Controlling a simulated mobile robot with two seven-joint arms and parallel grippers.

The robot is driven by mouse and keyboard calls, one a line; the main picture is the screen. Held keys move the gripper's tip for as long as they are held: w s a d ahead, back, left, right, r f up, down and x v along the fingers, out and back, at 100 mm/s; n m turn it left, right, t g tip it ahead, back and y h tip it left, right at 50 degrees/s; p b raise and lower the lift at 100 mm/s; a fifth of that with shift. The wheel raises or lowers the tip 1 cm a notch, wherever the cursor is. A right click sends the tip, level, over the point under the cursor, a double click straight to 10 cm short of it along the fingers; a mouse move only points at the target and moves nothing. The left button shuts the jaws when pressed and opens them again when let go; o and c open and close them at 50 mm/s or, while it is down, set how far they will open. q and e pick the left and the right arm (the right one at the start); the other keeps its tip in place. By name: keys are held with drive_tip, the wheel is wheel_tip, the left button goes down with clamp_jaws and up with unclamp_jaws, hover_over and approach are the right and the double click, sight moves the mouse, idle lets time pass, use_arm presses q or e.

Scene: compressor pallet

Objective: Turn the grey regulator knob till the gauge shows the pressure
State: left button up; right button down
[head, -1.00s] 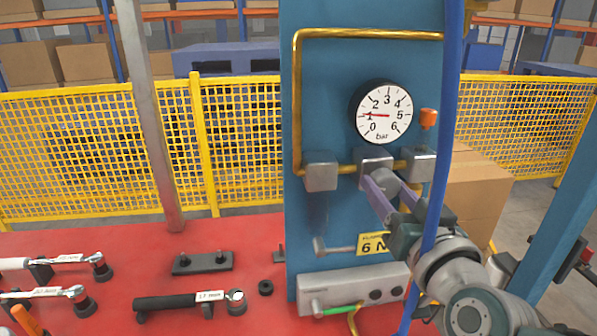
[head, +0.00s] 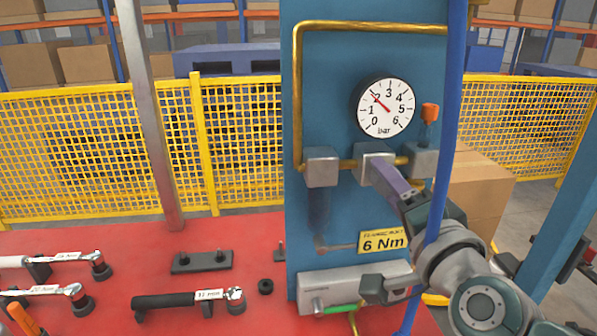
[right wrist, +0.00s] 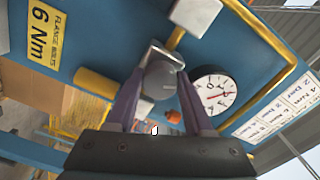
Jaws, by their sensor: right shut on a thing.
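The round white gauge (head: 386,108) hangs on the blue panel, marked 0 to 6 bar. Its red needle points up and left, at about 2. It also shows in the right wrist view (right wrist: 214,94). My right gripper (head: 384,171) reaches the metal block below the gauge. In the right wrist view its two purple fingers (right wrist: 158,84) are shut on the grey regulator knob (right wrist: 159,78), one on each side. In the head view the fingers hide most of the knob. My left gripper is not in view.
A brass pipe (head: 298,95) frames the panel. A blue upright (head: 447,120) crosses in front of my right arm. A yellow 6 Nm label (head: 383,242) and a grey unit (head: 325,291) are below. Torque wrenches (head: 180,299) lie on the red table (head: 120,235).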

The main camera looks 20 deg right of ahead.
drive_tip(key=shift+m+b, duration=0.4)
drive_tip(key=shift+m, duration=1.9)
drive_tip(key=shift+c, duration=1.4)
unclamp_jaws()
drive_tip(key=v, duration=1)
drive_tip(key=shift+b, duration=0.4)
